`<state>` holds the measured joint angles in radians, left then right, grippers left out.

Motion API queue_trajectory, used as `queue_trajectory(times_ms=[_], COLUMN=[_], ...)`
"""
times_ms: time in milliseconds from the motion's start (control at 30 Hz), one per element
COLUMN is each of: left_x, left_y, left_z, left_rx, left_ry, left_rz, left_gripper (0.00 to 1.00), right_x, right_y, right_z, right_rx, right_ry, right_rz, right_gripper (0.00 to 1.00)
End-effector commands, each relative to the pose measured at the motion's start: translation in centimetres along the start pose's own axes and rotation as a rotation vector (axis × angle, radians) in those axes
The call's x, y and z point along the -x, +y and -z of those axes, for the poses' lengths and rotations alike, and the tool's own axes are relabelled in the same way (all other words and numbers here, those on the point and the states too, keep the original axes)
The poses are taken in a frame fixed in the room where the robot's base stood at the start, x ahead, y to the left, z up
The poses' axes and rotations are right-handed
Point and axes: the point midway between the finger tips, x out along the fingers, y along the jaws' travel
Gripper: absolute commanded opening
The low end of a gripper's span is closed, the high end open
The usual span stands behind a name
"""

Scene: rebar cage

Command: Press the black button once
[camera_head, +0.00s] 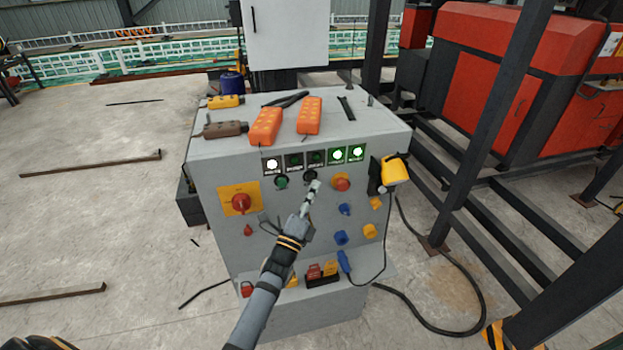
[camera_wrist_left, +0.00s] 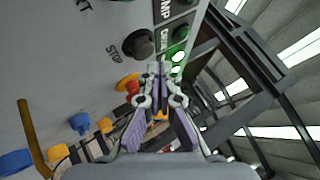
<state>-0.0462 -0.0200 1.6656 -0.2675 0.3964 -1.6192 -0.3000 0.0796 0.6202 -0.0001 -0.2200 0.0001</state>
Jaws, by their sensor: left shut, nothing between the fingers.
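The black button (camera_head: 310,176) is on the front panel of the grey control cabinet (camera_head: 215,168), under a row of indicator lamps. In the left wrist view the black button (camera_wrist_left: 138,44) has the label STOP beside it. My left gripper (camera_head: 315,185) is shut and empty, with its fingertips just below the button in the head view. In the wrist view the fingertips (camera_wrist_left: 162,66) are to the right of and below the button. I cannot tell how far they are from the panel. My right gripper is not in view.
A green button (camera_head: 281,182) is left of the black one, and a red knob (camera_head: 342,184) is right of it. A red switch on a yellow plate (camera_head: 241,202) is farther left. Orange pendants (camera_head: 266,127) lie on the cabinet top. Dark posts stand at the right.

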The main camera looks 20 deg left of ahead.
Motion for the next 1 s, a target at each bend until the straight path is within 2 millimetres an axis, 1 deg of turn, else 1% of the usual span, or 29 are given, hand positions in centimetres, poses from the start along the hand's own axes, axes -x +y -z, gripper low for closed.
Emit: queue_trajectory(times_ms=[233,600,700,1000], left_x=[0.3,2.9,3.3,3.5], left_y=[-0.3,-2.3,-2.5,-2.5], left_z=[0.3,2.1,2.4,2.5], left_rx=[0.000,0.001,0.001,-0.001], left_ry=[0.000,-0.001,0.000,0.000], left_rz=[-0.001,-0.001,-0.001,0.000], left_gripper=[0.00,0.00,0.00,0.00], right_x=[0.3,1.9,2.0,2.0], right_y=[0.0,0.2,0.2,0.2], right_z=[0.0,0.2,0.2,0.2], right_rx=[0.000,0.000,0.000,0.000], right_ry=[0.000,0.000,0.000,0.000], right_rz=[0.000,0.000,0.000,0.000], right_gripper=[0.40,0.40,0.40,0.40])
